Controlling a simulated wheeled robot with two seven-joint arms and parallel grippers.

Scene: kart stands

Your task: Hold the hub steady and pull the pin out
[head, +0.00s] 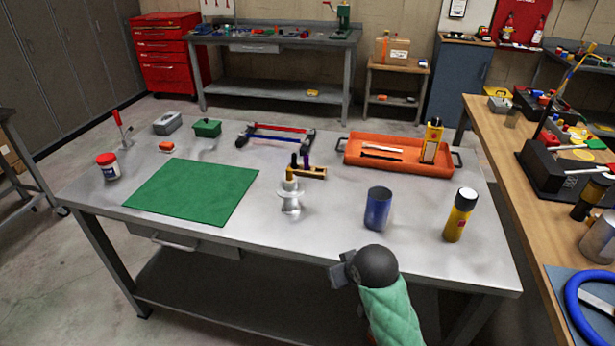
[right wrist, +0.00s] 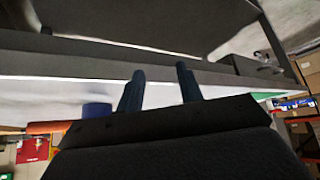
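The pale metal hub (head: 290,203), a flanged spool shape, stands upright on the grey metal table. A short brass-coloured pin (head: 290,175) sticks up from its top. My right gripper (head: 342,271) is at the table's front edge, to the right of and nearer than the hub, apart from it. In the right wrist view its two dark fingers (right wrist: 160,85) are spread with nothing between them. The table edge is beyond them. My left gripper is in neither view.
A blue cup (head: 378,208) and a yellow-black can (head: 460,214) stand right of the hub. A wooden block with pegs (head: 317,172) is close behind it. The orange tray (head: 358,160) is farther back. A flat green mat (head: 193,192) lies left.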

